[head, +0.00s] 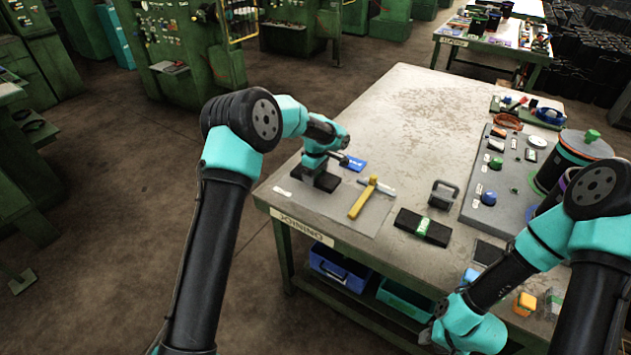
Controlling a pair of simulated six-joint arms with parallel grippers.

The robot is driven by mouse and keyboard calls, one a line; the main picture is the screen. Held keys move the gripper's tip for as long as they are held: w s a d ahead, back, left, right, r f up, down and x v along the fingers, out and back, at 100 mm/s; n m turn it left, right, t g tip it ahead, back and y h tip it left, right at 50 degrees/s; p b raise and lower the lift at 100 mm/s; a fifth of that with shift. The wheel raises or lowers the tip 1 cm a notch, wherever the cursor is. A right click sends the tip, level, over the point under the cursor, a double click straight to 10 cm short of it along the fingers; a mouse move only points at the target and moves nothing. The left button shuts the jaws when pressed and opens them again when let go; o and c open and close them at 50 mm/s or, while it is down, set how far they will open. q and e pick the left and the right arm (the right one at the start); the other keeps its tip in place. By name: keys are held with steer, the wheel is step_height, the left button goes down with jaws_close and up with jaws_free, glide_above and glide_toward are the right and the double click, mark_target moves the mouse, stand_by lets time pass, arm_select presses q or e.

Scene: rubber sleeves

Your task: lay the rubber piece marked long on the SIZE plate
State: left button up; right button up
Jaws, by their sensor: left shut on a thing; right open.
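I cannot read the word long on any piece, nor SIZE on the grey plate. My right arm bends down at the lower right, and its fingertips do not show.
A yellow-handled tool (363,198) lies on the plate. A black block with a green label (424,227) and a grey metal block (443,195) stand to its right. A grey board (508,187) holds small labelled parts, beside dark canisters (570,155). The bench's far left is clear.

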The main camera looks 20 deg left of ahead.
arm_select(q)
steer(key=shift+w, duration=0.1)
steer(key=shift+f, duration=1.75)
steer(key=shift+f, duration=0.15)
steer(key=o, duration=1)
step_height(320, 180, up, 12)
steer(key=shift+r, duration=0.15)
